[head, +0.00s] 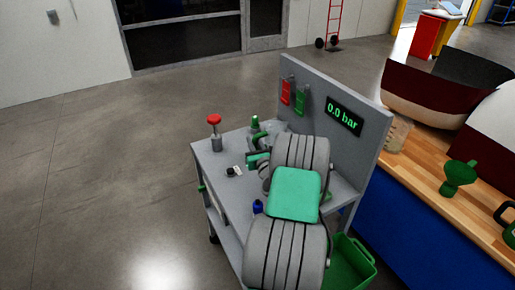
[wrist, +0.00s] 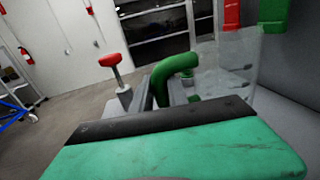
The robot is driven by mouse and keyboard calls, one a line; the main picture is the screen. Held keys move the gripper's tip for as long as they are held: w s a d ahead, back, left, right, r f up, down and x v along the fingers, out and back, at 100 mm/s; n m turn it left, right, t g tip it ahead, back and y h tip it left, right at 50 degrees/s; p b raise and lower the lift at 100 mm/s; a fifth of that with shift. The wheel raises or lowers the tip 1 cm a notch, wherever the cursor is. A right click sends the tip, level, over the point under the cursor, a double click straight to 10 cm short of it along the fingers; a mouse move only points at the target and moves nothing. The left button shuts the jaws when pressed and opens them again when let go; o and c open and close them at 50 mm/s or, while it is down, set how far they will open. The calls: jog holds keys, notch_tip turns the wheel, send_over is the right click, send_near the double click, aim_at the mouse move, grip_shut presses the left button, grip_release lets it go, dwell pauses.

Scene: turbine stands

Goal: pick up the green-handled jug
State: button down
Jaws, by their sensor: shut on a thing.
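The green-handled jug shows in the wrist view as a clear, see-through body (wrist: 228,75) with a thick curved green handle (wrist: 176,66). My gripper (wrist: 178,93) is shut on the handle, with the clear body to the right of it. The fingertips are partly hidden behind the gripper's teal and black housing. In the head view my gripper (head: 262,154) is over the grey stand (head: 226,160), and the green handle (head: 258,136) shows just beyond it. My arm hides part of the jug, and I cannot tell whether its base touches the stand.
A red-knobbed valve (head: 214,122) stands at the stand's left corner. The upright back panel (head: 360,90) carries red and green tags and a display reading 0.0 bar. A green bin (head: 352,262) is below right. A wooden bench (head: 425,183) holds a green funnel (head: 459,174). Floor at left is clear.

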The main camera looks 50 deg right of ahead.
jog(key=s+a+r, duration=0.4)
jog(key=a+r, duration=0.3)
jog(key=a, duration=0.4)
jog(key=shift+r, duration=0.25)
jog(key=c, duration=1.9)
grip_release()
jog(key=shift+c, duration=0.2)
grip_shut()
